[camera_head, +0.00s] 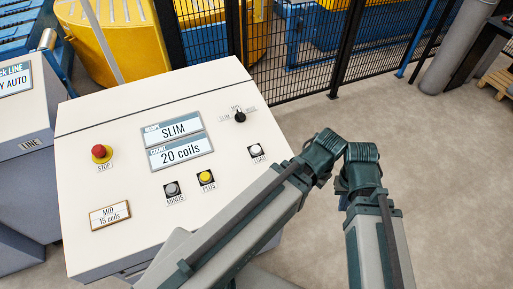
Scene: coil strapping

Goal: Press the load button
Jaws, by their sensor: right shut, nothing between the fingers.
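The load button (256,152) is a round pale button on a dark square base, at the right of the sloped white control panel (110,180). A "LOAD" label sits just below it. The button is uncovered. My right arm is folded in front of the panel's lower right part. Its bent joint is to the right of the load button, and one link runs to the lower left below it. The right gripper is shut and empty; I cannot make out its fingertips clearly. My left gripper is not in view.
The panel also has a red stop button (101,152), grey minus button (172,188), yellow plus button (205,177), selector knob (240,117) and displays reading SLIM and 20 coils (180,153). Black mesh fence (290,60) stands behind. Floor (450,180) at right is clear.

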